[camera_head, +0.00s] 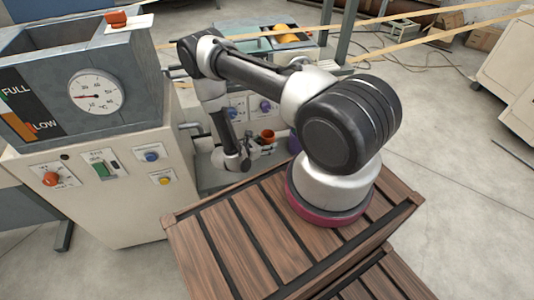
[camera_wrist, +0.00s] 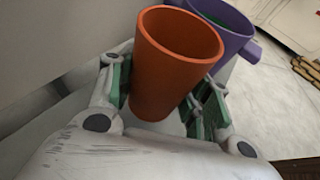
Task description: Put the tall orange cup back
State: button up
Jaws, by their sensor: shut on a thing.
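The tall orange cup (camera_wrist: 170,75) stands between the fingers of my gripper (camera_wrist: 163,98) in the wrist view, its open rim facing the camera. The green-padded fingers are shut on its sides. The cup looks empty. In the head view the orange cup (camera_head: 267,135) shows small beside the machine, with my gripper (camera_head: 258,148) at it.
A purple cup (camera_wrist: 236,42) with a handle and green inside is close behind the orange cup; I cannot tell if they touch. The grey machine (camera_head: 120,190) with gauge and knobs stands at left. Brown wooden slats (camera_head: 235,235) lie in front.

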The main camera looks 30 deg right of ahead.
jog(key=shift+a+f, duration=0.1)
jog(key=shift+f, duration=2.35)
jog(key=shift+f, duration=0.15)
jog(key=o, duration=1.1)
jog(key=v, duration=1.2)
